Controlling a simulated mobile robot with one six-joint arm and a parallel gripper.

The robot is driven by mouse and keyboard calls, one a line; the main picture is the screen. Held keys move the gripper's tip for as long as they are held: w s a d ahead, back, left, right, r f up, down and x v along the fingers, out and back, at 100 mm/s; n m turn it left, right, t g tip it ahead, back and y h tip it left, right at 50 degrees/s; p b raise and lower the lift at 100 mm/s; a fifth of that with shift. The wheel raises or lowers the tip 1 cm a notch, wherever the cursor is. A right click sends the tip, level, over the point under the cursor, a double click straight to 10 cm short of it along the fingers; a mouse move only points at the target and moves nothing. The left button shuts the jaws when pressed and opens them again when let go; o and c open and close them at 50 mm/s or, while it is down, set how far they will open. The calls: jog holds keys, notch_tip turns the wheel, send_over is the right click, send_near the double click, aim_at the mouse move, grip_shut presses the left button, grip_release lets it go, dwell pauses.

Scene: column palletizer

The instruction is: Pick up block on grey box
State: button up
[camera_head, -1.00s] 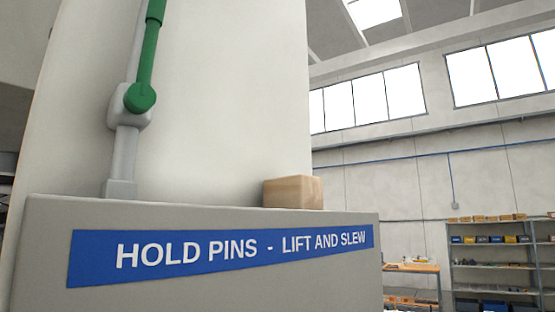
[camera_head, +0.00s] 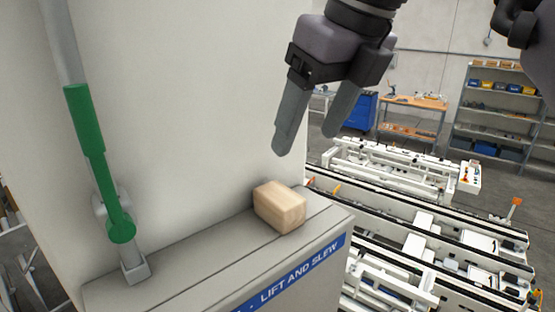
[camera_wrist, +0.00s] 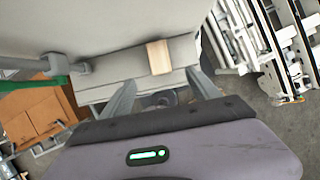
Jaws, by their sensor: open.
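A light wooden block (camera_head: 280,207) lies on top of the grey box (camera_head: 200,262), near its right end and close to the pale column wall. My gripper (camera_head: 307,143) is open and empty, above the block and apart from it, with its fingers pointing down. In the wrist view the block (camera_wrist: 159,57) shows beyond the fingertips, roughly between the two fingers of my gripper (camera_wrist: 161,88). The grey box (camera_wrist: 115,90) spreads around it there.
The pale column wall (camera_head: 170,90) rises directly behind the box. A green and grey lever (camera_head: 120,228) stands at the box's left. White conveyor machinery (camera_head: 420,225) lies lower at the right. Shelves (camera_head: 500,115) and a workbench (camera_head: 415,102) are far back.

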aim_at(281, 195)
jog(key=b+x, duration=0.3)
jog(key=x, duration=1.2)
jog(key=shift+w+a+f, duration=0.2)
jog(key=shift+a+f, duration=0.05)
jog(key=shift+f, duration=0.05)
jog(key=shift+r, duration=0.1)
jog(key=c, duration=1.5)
